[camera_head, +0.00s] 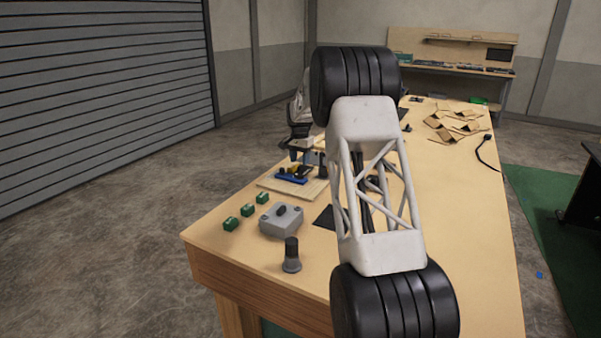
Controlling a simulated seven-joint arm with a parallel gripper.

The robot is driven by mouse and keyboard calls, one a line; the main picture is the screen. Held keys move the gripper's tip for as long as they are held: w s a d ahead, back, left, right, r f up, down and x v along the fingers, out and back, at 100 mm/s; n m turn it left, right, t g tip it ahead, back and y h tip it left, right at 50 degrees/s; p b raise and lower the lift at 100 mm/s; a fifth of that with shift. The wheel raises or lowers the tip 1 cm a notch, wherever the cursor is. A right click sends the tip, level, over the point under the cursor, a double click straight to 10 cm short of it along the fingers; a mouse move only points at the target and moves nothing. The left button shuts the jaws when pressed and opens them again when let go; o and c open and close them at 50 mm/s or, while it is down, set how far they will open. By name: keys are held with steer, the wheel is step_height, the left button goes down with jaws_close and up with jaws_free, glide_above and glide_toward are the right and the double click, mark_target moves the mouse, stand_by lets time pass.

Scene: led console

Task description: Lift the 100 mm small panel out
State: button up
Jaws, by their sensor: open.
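My gripper (299,156) shows small, left of my large white arm link, above a wooden board (309,190). It is open, and I see nothing held in it. On the board below it lies a blue part (291,179) with yellow and dark pieces on it. A flat black piece (324,217) lies on the table in front of the board, partly hidden by my arm link. I cannot tell which piece is the 100 mm small panel; my arm link covers part of this area.
A grey box with a black knob (281,222), several small green blocks (248,210) and a dark cylinder on a grey base (291,256) stand on the table's near left. Cardboard pieces (458,126) and a black cable (486,155) lie farther back.

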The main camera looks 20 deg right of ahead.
mark_target(300, 166)
steer(key=shift+f, duration=1.6)
steer(key=shift+c, duration=0.2)
jaws_close()
